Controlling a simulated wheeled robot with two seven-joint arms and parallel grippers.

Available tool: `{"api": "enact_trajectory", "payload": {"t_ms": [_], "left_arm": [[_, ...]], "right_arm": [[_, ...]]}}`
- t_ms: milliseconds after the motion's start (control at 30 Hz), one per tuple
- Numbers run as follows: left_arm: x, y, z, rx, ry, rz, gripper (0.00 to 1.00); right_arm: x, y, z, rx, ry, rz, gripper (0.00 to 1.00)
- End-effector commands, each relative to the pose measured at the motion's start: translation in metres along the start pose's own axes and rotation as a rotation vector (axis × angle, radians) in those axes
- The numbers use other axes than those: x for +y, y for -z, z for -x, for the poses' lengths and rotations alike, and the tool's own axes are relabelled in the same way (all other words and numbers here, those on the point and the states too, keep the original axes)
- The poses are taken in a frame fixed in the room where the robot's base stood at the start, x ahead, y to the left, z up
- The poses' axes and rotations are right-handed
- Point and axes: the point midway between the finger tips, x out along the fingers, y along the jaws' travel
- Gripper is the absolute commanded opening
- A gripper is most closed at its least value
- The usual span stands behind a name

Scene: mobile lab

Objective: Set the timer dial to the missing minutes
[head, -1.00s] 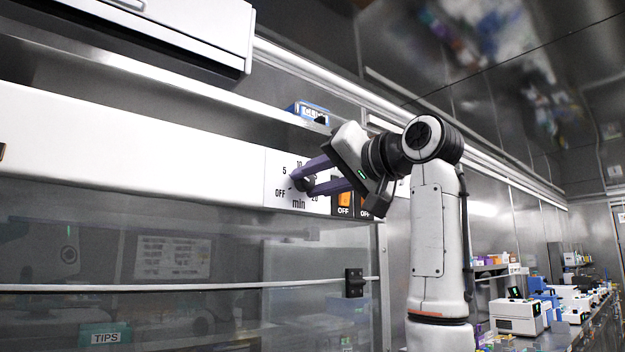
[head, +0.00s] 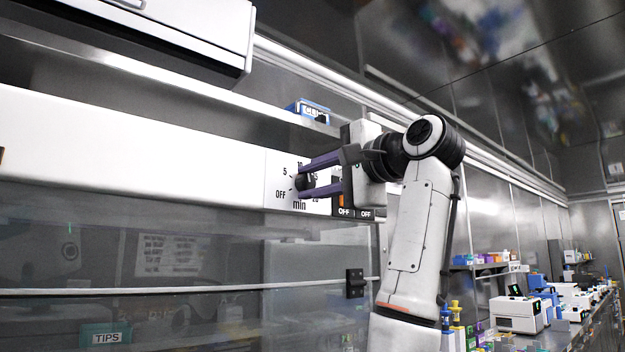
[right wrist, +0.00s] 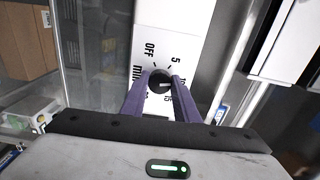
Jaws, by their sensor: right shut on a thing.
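The timer dial (head: 303,182) is a dark round knob on a white panel (head: 283,166) marked OFF, 5, 10, min and further numbers partly hidden by my fingers. My right gripper (head: 308,179) has its two purple fingers on either side of the knob and is shut on it. In the right wrist view the dial (right wrist: 160,82) sits between the fingertips, with OFF, 5, 10 and 15 around it. A pale line on the knob shows there, but I cannot tell the exact mark it points to. My left gripper is not in view.
Two switches labelled OFF (head: 345,212) sit right of the dial, partly behind my gripper. A glass sash (head: 130,260) with a black latch (head: 355,282) is below. A blue box (head: 308,110) stands on the ledge above. Benches with instruments (head: 516,314) run along the right.

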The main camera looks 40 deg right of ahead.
Motion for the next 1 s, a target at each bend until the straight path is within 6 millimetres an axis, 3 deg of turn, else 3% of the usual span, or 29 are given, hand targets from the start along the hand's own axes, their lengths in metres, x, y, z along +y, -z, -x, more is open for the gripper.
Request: {"api": "enact_trajectory", "payload": {"t_ms": [400, 967, 1000], "left_arm": [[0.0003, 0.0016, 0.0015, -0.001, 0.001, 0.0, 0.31], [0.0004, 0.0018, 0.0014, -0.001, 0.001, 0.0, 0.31], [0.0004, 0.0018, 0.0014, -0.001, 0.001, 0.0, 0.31]], "right_arm": [[-0.0008, 0.0008, 0.0004, 0.002, 0.001, -0.198, 0.05], [-0.0005, 0.0007, 0.0004, 0.002, 0.001, -0.227, 0.05], [-0.0005, 0.0007, 0.0004, 0.002, 0.001, -0.226, 0.31]]}}
